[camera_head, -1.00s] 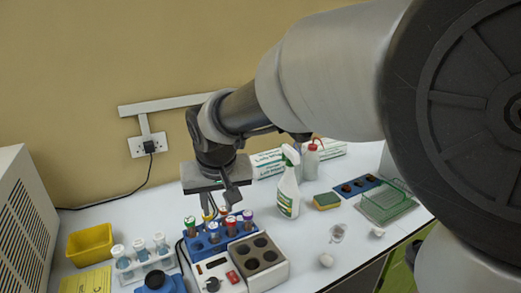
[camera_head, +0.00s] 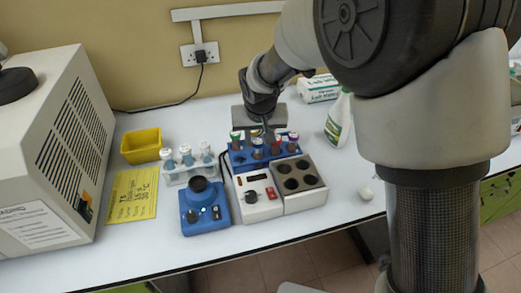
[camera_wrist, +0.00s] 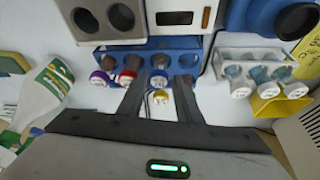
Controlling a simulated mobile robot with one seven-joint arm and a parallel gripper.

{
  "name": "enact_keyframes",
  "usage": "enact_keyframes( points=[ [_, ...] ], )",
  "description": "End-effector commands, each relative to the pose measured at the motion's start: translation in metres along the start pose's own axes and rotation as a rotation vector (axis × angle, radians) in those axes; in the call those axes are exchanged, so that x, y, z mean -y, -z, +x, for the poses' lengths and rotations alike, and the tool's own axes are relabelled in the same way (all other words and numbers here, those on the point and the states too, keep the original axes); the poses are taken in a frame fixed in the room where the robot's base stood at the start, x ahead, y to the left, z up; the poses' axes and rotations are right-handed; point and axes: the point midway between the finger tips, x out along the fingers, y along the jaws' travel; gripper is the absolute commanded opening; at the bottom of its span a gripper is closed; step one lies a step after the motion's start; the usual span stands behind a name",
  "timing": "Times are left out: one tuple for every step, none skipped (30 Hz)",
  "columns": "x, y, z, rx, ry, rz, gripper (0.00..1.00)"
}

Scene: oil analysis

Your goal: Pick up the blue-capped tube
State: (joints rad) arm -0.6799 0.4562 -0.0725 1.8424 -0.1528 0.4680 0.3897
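The blue rack (camera_head: 238,158) stands behind the heating block and holds several tubes with coloured caps. The red-capped tube (camera_wrist: 127,77) and the purple-capped tube (camera_wrist: 100,78) are to the left in the wrist view. In the head view the blue cap (camera_head: 257,142) is near my fingers, which are partly hidden among the tubes.
A white block with dark wells (camera_head: 298,178) and a control unit (camera_head: 256,196) stand in front of the rack. A clear rack (camera_head: 188,175) with white-capped tubes, a blue device (camera_head: 205,210) and a yellow bin (camera_head: 142,146) are left. A spray bottle (camera_head: 338,122) stands right.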

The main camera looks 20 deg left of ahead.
Motion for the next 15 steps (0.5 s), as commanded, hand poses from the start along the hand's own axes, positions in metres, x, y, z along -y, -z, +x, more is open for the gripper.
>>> enact_keyframes(
  points=[
    [0.0,0.0,0.004,0.002,-0.001,0.0,0.32],
    [0.0,-0.001,0.008,0.003,-0.001,0.0,0.32],
    [-0.001,-0.001,0.013,0.004,-0.002,0.0,0.32],
    [-0.001,-0.001,0.018,0.004,-0.002,0.0,0.32],
    [-0.001,-0.001,0.024,0.004,-0.002,0.0,0.32],
    [-0.001,-0.001,0.03,0.004,-0.002,0.0,0.32],
    [-0.001,-0.001,0.036,0.005,-0.002,0.0,0.32],
    [-0.001,-0.001,0.04,0.004,-0.002,0.0,0.32],
    [-0.001,-0.001,0.045,0.003,-0.001,0.0,0.32],
    [-0.001,-0.001,0.049,0.003,-0.001,0.0,0.32],
    [-0.001,-0.001,0.052,0.003,-0.001,0.0,0.32],
    [-0.001,0.0,0.054,0.002,-0.001,0.0,0.32],
    [-0.001,0.0,0.056,0.001,-0.001,0.0,0.32],
    [-0.001,0.0,0.057,0.001,-0.001,0.0,0.32],
    [0.0,0.0,0.058,0.001,-0.001,0.0,0.32]
  ],
)
